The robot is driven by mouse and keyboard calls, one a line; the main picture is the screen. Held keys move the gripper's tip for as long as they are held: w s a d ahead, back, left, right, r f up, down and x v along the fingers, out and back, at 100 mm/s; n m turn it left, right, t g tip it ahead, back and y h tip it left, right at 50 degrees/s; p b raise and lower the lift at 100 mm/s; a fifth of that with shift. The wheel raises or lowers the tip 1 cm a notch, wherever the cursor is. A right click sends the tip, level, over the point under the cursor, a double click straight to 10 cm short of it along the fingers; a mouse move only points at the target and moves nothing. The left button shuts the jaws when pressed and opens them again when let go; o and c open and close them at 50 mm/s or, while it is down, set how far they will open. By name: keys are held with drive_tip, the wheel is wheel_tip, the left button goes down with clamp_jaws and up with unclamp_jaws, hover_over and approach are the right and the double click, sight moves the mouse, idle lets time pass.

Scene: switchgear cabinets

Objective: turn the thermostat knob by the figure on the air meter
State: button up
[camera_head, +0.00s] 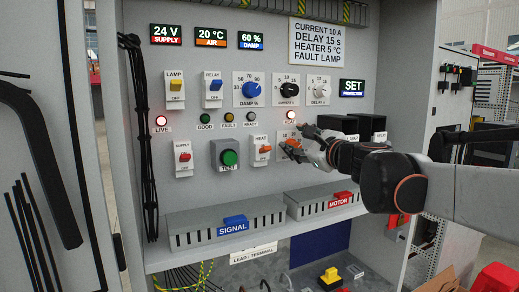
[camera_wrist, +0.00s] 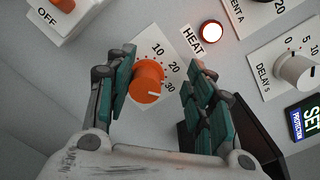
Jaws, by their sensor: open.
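The orange thermostat knob (camera_wrist: 147,82) sits on a white scale plate marked 10, 20, 30 in the wrist view. Its white pointer line faces the 30 end of the scale. In the head view the plate (camera_head: 284,137) is partly covered by my gripper (camera_head: 302,145). My gripper (camera_wrist: 158,60) is open, its green-padded fingers on either side of the knob. The left finger is close to the knob; contact cannot be told. The right finger stands clear of it. The air meter (camera_head: 211,38) reads 20 °C.
A sign (camera_head: 317,42) reads heater 5 °C. The heat lamp (camera_wrist: 211,33) above the knob glows. The heater switch (camera_head: 262,149) is left of the knob and the delay knob (camera_wrist: 294,69) is above right. Black boxes (camera_head: 338,124) stick out at right.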

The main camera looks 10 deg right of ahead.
sight(291, 112)
drive_tip(key=r, duration=0.6)
drive_tip(key=shift+s+d+r, duration=0.15)
drive_tip(key=shift+d, duration=0.05)
drive_tip(key=shift+r, duration=0.4)
drive_tip(key=shift+w+a+r, duration=0.2)
drive_tip(key=shift+w+r, duration=0.05)
drive_tip(key=shift+r, duration=0.05)
drive_tip(key=shift+s, duration=0.1)
drive_tip(key=shift+d, duration=0.1)
